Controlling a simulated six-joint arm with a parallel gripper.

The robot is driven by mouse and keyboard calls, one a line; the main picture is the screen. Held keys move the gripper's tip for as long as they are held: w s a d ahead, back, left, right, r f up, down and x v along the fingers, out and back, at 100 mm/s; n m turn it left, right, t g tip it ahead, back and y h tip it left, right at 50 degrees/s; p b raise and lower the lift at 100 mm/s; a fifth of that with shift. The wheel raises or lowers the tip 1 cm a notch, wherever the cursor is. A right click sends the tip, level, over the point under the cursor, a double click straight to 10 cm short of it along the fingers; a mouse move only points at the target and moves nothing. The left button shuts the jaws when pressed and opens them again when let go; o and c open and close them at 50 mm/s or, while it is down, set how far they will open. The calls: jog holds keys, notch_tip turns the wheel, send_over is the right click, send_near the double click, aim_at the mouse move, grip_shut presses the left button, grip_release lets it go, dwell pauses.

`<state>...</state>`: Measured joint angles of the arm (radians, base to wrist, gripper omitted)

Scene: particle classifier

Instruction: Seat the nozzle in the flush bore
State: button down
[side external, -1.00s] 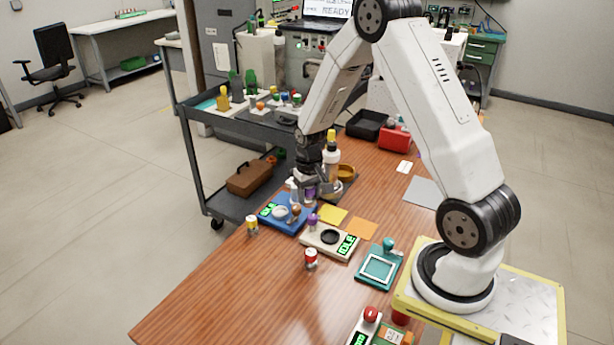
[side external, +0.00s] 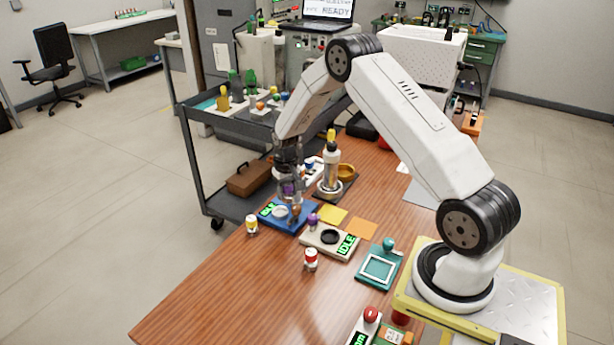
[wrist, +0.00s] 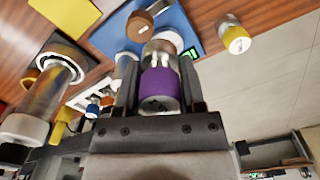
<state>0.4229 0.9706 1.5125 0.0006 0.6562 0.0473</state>
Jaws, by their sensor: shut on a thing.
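My gripper (side external: 289,197) is shut on a purple-banded clear cylinder (wrist: 158,88), which also shows in the side view (side external: 288,188). I cannot tell for sure that this cylinder is the nozzle. It hangs above the blue device (side external: 304,223), which has a white round disc (side external: 280,211), a brown knob (side external: 295,211) and a green display. In the wrist view, the cylinder's far end overlaps the pale disc, so contact is unclear. The cream device (side external: 318,244) has a dark ring (side external: 330,237), a purple knob and a display reading IDLE. No opening is clearly identifiable as the flush bore.
A yellow-banded vial (side external: 252,225) and a red-banded vial (side external: 311,259) stand nearby. Yellow (side external: 333,214) and orange (side external: 362,229) squares lie flat. The front left of the table is clear.

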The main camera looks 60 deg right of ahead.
send_over(281, 215)
jog(key=shift+f, duration=2.35)
jog(key=shift+f, duration=0.1)
jog(key=shift+w+f, duration=0.2)
jog(key=shift+f, duration=1.45)
jog(key=shift+s+f, duration=0.1)
jog(key=shift+f, duration=0.2)
